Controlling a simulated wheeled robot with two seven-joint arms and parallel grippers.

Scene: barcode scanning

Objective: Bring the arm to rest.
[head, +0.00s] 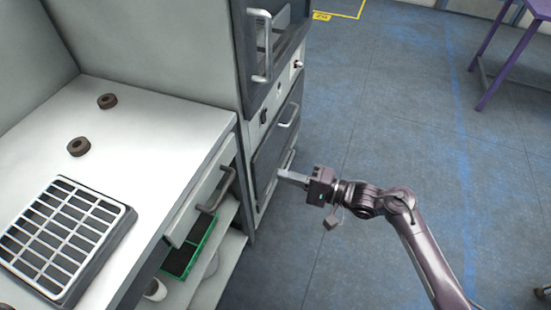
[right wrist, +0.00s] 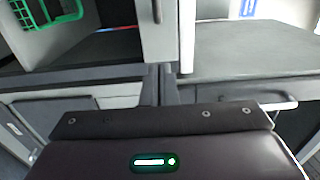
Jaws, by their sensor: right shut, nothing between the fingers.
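My right arm (head: 400,205) comes in from the lower right in the head view. Its right gripper (head: 281,174) points left, held in the air in front of the cabinet, over the blue-grey floor. It is shut and holds nothing. My left gripper is in neither view.
A white bench (head: 150,140) at left carries two dark rings (head: 79,147) (head: 107,101) and a wire rack (head: 65,232). Below are a drawer handle (head: 216,190) and a green crate (head: 205,237). A tall cabinet (head: 262,95) with handles stands behind. Floor at right is clear, with a purple table beyond.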

